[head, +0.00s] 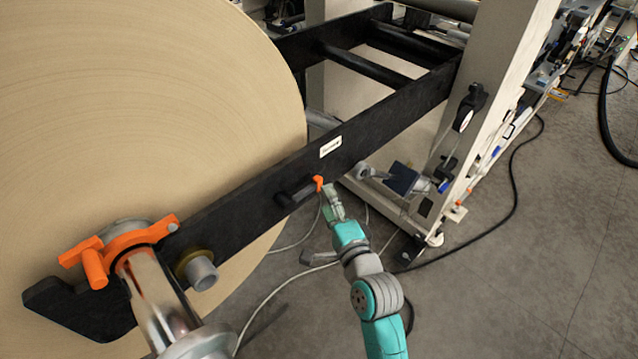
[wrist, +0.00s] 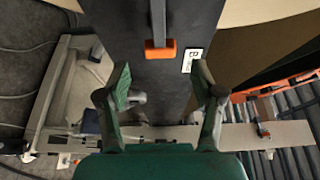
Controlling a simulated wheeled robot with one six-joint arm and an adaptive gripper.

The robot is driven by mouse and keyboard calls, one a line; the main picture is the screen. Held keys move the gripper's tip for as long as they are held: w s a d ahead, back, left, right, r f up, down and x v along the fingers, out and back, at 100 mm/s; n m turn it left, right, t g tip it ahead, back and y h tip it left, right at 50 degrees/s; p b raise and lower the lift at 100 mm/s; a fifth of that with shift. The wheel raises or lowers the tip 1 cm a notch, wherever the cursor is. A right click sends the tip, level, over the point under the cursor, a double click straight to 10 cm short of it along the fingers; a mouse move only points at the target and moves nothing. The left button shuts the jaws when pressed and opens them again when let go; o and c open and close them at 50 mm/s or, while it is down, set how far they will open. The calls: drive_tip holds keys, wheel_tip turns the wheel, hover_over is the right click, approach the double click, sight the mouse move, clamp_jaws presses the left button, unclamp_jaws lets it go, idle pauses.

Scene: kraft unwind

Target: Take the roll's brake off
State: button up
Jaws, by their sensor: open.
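The brake lever (head: 296,194) is a short black handle with an orange tip, mounted on the side of the black arm (head: 240,205) that runs past the roll. The large kraft roll (head: 150,110) fills the left of the head view. In the wrist view the lever's orange tip (wrist: 160,50) is at top centre, pointing toward me. My gripper (head: 334,203) is just right of and below that tip in the head view. In the wrist view my gripper (wrist: 162,88) is open and empty, its fingers to either side of and short of the orange tip, apart from it.
A white label (head: 330,147) is on the black arm near the lever. An orange clamp (head: 125,242) sits around the shiny shaft (head: 160,305) at lower left. A pale machine frame (head: 500,90) stands at right. Cables lie on the floor; the floor at lower right is mostly clear.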

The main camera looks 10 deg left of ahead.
sight(320, 186)
drive_tip(key=shift+x, duration=3.2)
clamp_jaws()
